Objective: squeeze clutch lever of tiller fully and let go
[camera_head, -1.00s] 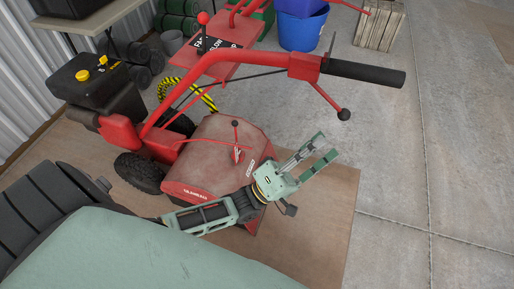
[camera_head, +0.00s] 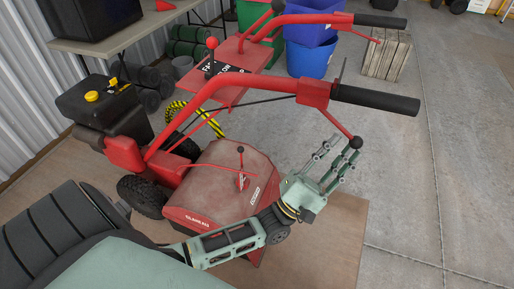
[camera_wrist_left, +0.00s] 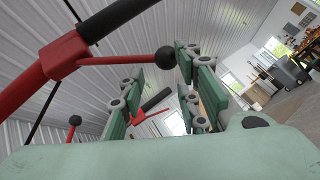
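The red tiller (camera_head: 220,185) stands on a brown mat, its handlebars reaching right and toward me. The near handlebar ends in a black grip (camera_head: 375,99). A red clutch lever with a black ball end (camera_head: 355,142) hangs below that grip. My left gripper (camera_head: 338,160) is open just below the lever's ball end. In the left wrist view the ball (camera_wrist_left: 166,58) shows near the upper tips of the two finger sets, with the grip (camera_wrist_left: 112,18) above. I cannot tell if a finger touches the ball. The right gripper is out of view.
The far handlebar (camera_head: 312,18) carries a second grip and lever. Blue bins (camera_head: 308,60) and a wooden crate (camera_head: 387,54) stand behind. A table (camera_head: 118,38) is at the back left. The concrete floor on the right is clear.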

